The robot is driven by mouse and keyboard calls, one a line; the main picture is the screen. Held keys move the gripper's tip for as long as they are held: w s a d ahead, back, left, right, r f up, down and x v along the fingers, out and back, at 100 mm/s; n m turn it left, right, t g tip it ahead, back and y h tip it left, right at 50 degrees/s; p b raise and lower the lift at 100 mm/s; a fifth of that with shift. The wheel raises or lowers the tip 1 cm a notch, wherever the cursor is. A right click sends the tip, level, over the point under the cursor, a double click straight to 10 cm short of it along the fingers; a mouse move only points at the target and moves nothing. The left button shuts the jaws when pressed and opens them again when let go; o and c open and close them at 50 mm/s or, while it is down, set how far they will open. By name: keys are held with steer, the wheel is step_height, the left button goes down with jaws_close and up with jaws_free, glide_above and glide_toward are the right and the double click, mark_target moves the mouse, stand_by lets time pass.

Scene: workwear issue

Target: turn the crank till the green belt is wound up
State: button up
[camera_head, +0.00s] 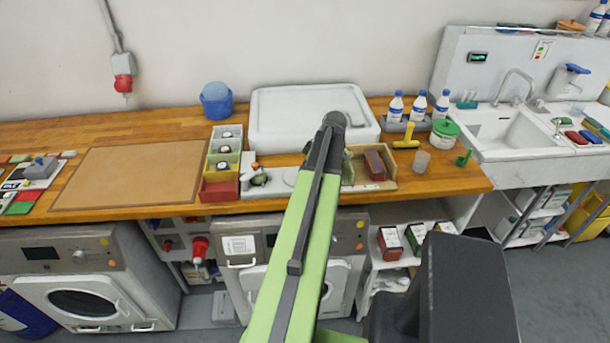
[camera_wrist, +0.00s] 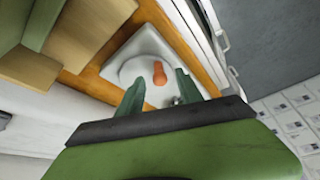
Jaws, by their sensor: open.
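A small orange handle (camera_wrist: 158,74) stands on a round white disc on a white base (camera_wrist: 151,47) in the wrist view, seemingly the crank. What looks like the same white unit (camera_head: 263,188) is on the wooden counter in the head view, with a small orange part (camera_head: 255,166). My gripper (camera_wrist: 160,78) is open, its two green fingers on either side of the orange handle in the picture; I cannot tell whether they touch it. I cannot make out the green belt in either view.
Stacked coloured bins (camera_head: 219,188) stand left of the white unit. A wooden tray (camera_head: 386,184) with a red-brown block lies to its right, and a large white box (camera_head: 279,120) behind. A brown board (camera_head: 130,176) lies farther left. Washing machines (camera_head: 90,283) stand under the counter.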

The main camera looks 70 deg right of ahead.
steer(key=p+v, duration=1.4)
steer(key=v, duration=0.3)
steer(key=shift+p, duration=0.4)
steer(key=shift+f, duration=0.1)
